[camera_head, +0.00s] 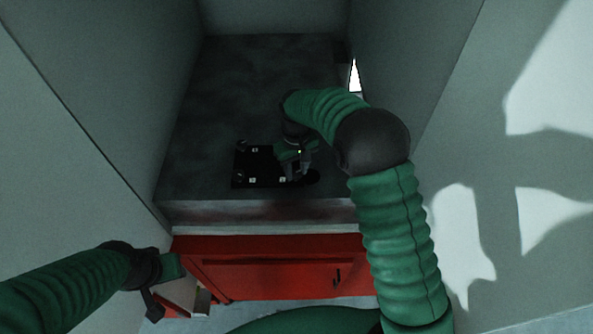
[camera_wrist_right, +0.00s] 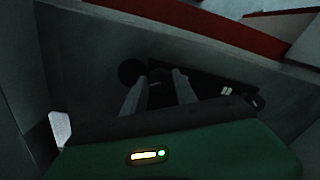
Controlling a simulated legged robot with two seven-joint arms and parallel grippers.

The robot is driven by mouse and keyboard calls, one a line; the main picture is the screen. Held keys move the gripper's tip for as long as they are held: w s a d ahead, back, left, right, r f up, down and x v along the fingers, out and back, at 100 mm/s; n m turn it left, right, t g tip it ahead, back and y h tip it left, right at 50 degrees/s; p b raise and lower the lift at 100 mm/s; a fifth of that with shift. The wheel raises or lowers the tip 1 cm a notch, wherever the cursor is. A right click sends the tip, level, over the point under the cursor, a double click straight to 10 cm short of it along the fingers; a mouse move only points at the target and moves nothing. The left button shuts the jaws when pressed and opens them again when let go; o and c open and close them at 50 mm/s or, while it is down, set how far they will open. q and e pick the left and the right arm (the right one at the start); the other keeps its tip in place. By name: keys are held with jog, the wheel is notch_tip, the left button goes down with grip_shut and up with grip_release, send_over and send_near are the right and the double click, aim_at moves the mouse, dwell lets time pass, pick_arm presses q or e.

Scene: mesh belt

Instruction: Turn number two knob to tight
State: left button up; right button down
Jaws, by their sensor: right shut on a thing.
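A black panel (camera_head: 262,168) lies on the grey counter, with dark knobs near its corners and small white labels. One knob (camera_head: 241,147) is at the far left corner, one (camera_head: 238,179) at the near left and one (camera_head: 312,177) at the near right. My right gripper (camera_head: 284,157) is down over the panel's far right part. In the wrist view its two fingers (camera_wrist_right: 160,76) are shut on a dark knob, which is largely hidden; a round black knob (camera_wrist_right: 130,72) shows beside the left finger. The label numbers are unreadable. My left gripper (camera_head: 170,270) hangs low at left, away from the panel; its fingers are unclear.
The grey counter (camera_head: 225,85) is clear behind the panel, with walls (camera_head: 130,95) close on both sides. A red cabinet front (camera_head: 270,268) with a dark handle (camera_head: 337,276) is below the counter's front edge.

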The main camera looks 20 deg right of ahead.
jog(key=m, duration=0.5)
jog(key=shift+w+r+m+b, duration=0.25)
jog(key=shift+w+m+b, duration=0.05)
jog(key=m, duration=0.5)
jog(key=shift+m, duration=0.4)
jog(key=c, duration=1.2)
grip_release()
jog(key=shift+c, duration=0.2)
jog(key=shift+o, duration=1.2)
jog(key=shift+f, duration=0.2)
jog(key=shift+s, duration=0.1)
